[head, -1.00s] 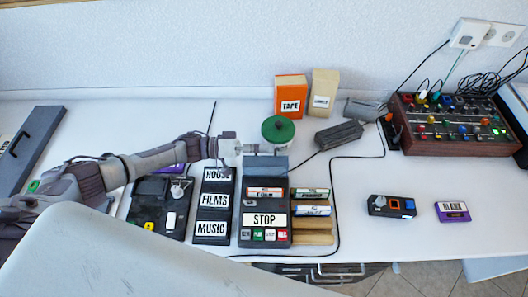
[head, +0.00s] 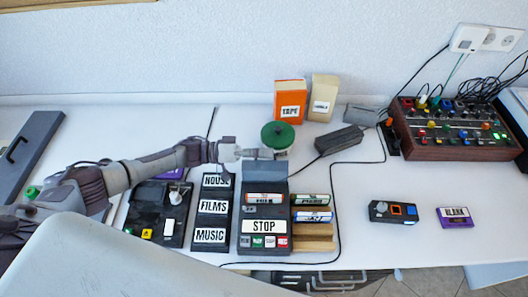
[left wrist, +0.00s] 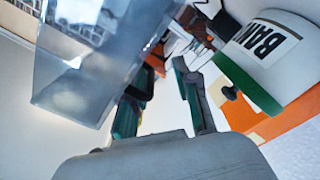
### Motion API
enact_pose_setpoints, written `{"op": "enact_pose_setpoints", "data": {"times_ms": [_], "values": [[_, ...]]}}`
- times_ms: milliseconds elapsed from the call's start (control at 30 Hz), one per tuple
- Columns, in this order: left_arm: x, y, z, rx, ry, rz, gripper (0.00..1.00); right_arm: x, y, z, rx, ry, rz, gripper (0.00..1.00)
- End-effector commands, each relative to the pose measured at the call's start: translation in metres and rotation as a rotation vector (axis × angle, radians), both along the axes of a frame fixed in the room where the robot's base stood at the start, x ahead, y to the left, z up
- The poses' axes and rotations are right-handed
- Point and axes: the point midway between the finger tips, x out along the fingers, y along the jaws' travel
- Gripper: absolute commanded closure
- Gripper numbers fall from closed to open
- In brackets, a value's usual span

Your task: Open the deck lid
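The deck (head: 264,241) is a dark box with a STOP label and a row of coloured buttons. Its grey lid (head: 265,172) stands raised at the deck's back edge. In the left wrist view the lid (left wrist: 92,65) is a see-through panel at upper left. My left gripper (head: 258,154) is at the lid's top edge, from the left. In the wrist view its two green-padded fingers (left wrist: 160,75) are apart, with nothing clearly held between them. Contact with the lid cannot be told. My right gripper is not in view.
A green-topped jar (head: 278,137) stands just behind the lid, close to my left gripper; it also shows in the wrist view (left wrist: 270,48).

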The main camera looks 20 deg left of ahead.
Motion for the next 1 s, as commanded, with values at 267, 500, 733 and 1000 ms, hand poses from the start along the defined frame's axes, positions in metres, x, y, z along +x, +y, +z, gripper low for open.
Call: {"op": "enact_pose_setpoints", "data": {"times_ms": [267,500,733,1000], "values": [[-0.006,-0.005,-0.004,0.001,0.008,-0.017,0.67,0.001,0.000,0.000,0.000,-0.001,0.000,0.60],[-0.007,-0.006,-0.003,-0.004,0.009,-0.020,0.67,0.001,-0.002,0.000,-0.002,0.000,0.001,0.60],[-0.012,0.014,-0.005,0.000,0.012,-0.018,0.67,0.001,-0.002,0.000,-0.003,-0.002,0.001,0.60],[-0.026,0.076,-0.007,0.009,0.014,-0.006,0.67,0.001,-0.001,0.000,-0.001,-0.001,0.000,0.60]]}}
